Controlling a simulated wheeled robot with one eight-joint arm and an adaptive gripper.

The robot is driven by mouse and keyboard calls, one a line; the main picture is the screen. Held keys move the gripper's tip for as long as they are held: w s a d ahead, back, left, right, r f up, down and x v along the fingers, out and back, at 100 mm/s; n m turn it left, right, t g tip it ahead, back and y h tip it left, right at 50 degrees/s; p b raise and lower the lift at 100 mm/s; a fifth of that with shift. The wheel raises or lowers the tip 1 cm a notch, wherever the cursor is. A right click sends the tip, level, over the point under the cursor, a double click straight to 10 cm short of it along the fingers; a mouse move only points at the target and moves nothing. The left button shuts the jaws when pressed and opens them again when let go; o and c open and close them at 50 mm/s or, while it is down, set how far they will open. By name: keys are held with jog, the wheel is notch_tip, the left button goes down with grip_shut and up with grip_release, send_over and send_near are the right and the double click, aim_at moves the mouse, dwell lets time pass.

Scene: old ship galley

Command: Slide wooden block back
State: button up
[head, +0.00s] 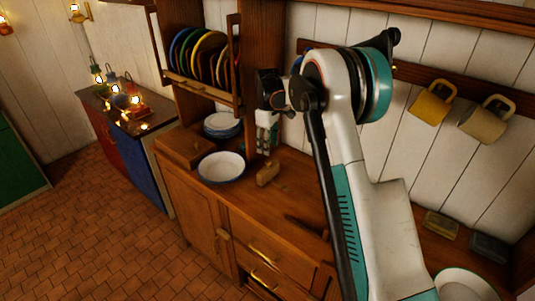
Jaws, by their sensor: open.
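A small light-brown wooden block (267,173) lies on the wooden counter (300,195), just right of a white bowl with a blue rim (221,166). My gripper (265,150) points down above and slightly behind the block in the picture, near the wall. Its fingers are small and dark here. It appears empty, and I cannot tell whether it touches the block. My arm hides part of the counter to the right.
Stacked plates (222,125) and a wooden box (184,147) stand left of the gripper. A plate rack (203,60) hangs above. Yellow (430,106) and beige (484,122) mugs hang at right. A drawer below looks partly open.

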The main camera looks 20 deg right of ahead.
jog(key=shift+r, duration=2.6)
jog(key=shift+r, duration=0.1)
jog(key=s+a+r+m+t+b, duration=0.2)
jog(key=s+r, duration=0.3)
jog(key=s, duration=0.5)
jog(key=s+a+r+m+t+b, duration=0.1)
jog(key=s+a+r+m+b, duration=0.1)
jog(key=s+r, duration=0.55)
jog(key=s+a+f+m+t+b, duration=0.1)
jog(key=s+f, duration=0.4)
jog(key=s, duration=0.7)
jog(key=s+f+m+t+b, duration=0.3)
jog(key=s+f, duration=0.3)
jog(key=s, duration=0.7)
jog(key=shift+a+f+m, duration=0.2)
jog(key=shift+a+m, duration=0.2)
jog(key=shift+m, duration=0.1)
jog(key=shift+d, duration=0.1)
